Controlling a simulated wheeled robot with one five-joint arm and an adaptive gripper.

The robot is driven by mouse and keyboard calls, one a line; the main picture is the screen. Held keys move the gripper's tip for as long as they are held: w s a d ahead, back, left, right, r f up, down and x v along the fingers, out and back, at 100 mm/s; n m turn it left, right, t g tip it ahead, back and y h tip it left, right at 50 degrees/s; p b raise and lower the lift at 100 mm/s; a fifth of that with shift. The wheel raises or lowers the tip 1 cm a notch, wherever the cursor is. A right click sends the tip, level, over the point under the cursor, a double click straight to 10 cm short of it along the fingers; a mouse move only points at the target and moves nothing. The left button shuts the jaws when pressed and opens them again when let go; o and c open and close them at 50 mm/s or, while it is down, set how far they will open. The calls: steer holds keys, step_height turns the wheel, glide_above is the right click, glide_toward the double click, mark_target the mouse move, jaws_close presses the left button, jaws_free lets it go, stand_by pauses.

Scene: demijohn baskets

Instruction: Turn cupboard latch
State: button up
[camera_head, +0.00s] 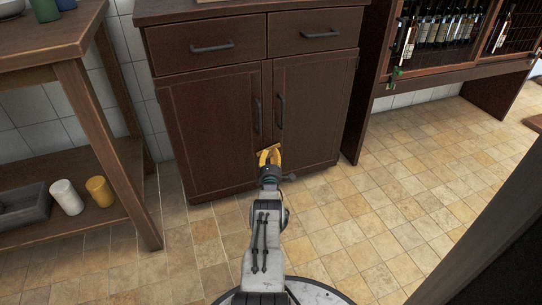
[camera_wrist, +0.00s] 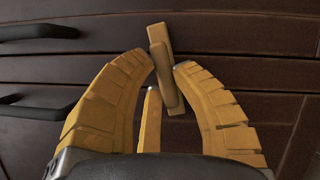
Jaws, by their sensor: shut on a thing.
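The dark wooden cupboard (camera_head: 212,125) has two lower doors with upright black handles. The small brass-coloured latch (camera_wrist: 160,42) is on the cupboard front; in the wrist view it lies across the seam between the doors, slightly tilted. My gripper (camera_head: 269,154) is low at the door seam, below the handles. In the wrist view my gripper (camera_wrist: 163,66) has its yellow fingers on either side of the latch, shut on its lower part. In the head view the latch is hard to tell from the yellow fingers.
Door handles (camera_head: 257,115) and (camera_head: 281,111) stand out above my gripper. A wooden shelf unit (camera_head: 88,118) with a white cup (camera_head: 66,197) and yellow cup (camera_head: 99,191) is at left. A wine rack (camera_head: 440,72) is at right. Tiled floor (camera_head: 385,200) is clear.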

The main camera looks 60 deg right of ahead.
jaws_close()
steer(key=shift+w+a+n, duration=0.1)
steer(key=shift+w+n, duration=0.05)
steer(key=shift+n, duration=0.65)
steer(key=o, duration=0.7)
jaws_free()
steer(key=shift+a+f, duration=0.15)
steer(key=shift+f, duration=0.05)
steer(key=shift+s+a+f, duration=0.1)
steer(key=shift+s+a, duration=0.3)
steer(key=shift+a, duration=0.05)
steer(key=shift+v, duration=5.25)
steer(key=shift+f, duration=0.1)
